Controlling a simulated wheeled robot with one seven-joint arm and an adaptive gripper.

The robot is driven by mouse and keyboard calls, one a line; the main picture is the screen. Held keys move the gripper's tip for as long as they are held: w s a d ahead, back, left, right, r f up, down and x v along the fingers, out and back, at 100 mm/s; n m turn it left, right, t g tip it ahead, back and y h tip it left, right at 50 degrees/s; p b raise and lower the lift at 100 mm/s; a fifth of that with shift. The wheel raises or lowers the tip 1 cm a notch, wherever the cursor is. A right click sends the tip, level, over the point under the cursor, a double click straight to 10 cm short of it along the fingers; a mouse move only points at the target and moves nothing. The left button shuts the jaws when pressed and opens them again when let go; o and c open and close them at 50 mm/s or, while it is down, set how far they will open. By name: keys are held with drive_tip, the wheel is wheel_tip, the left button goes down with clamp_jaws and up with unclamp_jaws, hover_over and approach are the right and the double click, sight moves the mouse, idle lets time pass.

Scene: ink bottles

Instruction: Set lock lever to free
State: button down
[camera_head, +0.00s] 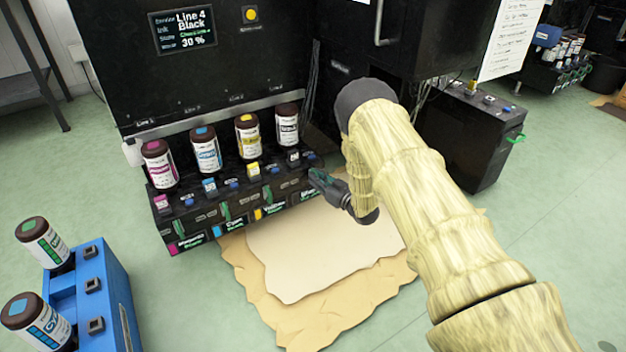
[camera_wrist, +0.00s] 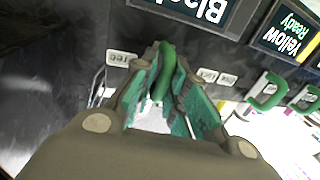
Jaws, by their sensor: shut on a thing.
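The green lock lever (camera_wrist: 166,68) of the black ink station shows in the wrist view, between my fingers. My gripper (camera_wrist: 160,92) is shut on it, with teal-green finger pads on both sides. In the head view my gripper (camera_head: 318,180) reaches the right end of the ink unit (camera_head: 190,222) and hides this lever. The Black label (camera_wrist: 195,8) is beside the lever in the wrist view. Small light plates (camera_wrist: 122,58) flank the lever; their lettering is too small to read surely. The black ink bottle (camera_head: 286,124) stands upright above this station.
Other green levers (camera_wrist: 268,90) sit close by at the Yellow station (camera_wrist: 287,32). Magenta (camera_head: 159,164), cyan (camera_head: 206,150) and yellow bottles (camera_head: 248,136) stand in a row. A screen (camera_head: 183,31) reads Line 4 Black, 30 %. A blue rack (camera_head: 118,295) stands at the lower left.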

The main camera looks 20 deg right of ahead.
drive_tip(key=c, duration=1.5)
unclamp_jaws()
drive_tip(key=shift+d, duration=0.1)
drive_tip(key=v, duration=1.2)
